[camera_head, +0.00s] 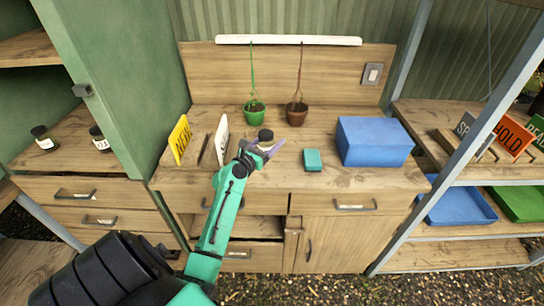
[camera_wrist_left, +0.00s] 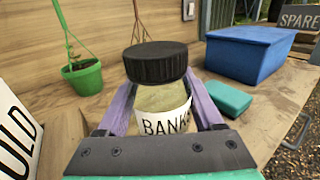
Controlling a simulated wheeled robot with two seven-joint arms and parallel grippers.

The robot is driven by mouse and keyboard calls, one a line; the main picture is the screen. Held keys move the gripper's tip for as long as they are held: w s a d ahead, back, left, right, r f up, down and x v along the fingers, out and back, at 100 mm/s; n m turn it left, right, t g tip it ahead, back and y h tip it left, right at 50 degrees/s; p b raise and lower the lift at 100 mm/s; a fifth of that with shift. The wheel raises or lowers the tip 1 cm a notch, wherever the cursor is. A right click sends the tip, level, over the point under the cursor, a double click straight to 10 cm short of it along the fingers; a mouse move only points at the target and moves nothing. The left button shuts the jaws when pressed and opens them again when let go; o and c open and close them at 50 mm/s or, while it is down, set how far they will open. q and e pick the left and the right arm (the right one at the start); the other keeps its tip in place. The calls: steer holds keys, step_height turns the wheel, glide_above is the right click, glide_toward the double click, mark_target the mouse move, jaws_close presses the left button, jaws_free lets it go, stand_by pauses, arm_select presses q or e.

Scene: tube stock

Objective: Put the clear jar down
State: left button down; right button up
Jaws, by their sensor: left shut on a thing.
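The clear jar (camera_wrist_left: 160,92) has a black lid and a white label reading "BANK". My left gripper (camera_head: 262,147) is shut on it, with purple fingers on either side of the jar in the left wrist view. In the head view the jar's dark lid (camera_head: 265,135) shows at the end of my left arm, over the wooden bench (camera_head: 330,181). The jar looks upright. Its base is hidden, so I cannot tell whether it touches the bench. My right gripper does not show.
A green pot (camera_head: 254,112) and a brown pot (camera_head: 297,115) hang behind the jar. A teal block (camera_head: 312,160) and blue box (camera_head: 374,141) are to the right. Yellow (camera_head: 180,138) and white (camera_head: 221,139) signs stand left. Two jars (camera_head: 43,138) stand on the left shelf.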

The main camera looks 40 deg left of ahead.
arm_select(q)
step_height(320, 180, down, 5)
steer(key=shift+d+f+b, duration=0.1)
steer(key=shift+d+b, duration=0.05)
steer(key=shift+b, duration=1)
steer(key=shift+f, duration=0.25)
steer(key=shift+r, duration=0.1)
steer(key=shift+f, duration=0.2)
steer(key=shift+c, duration=0.2)
jaws_free()
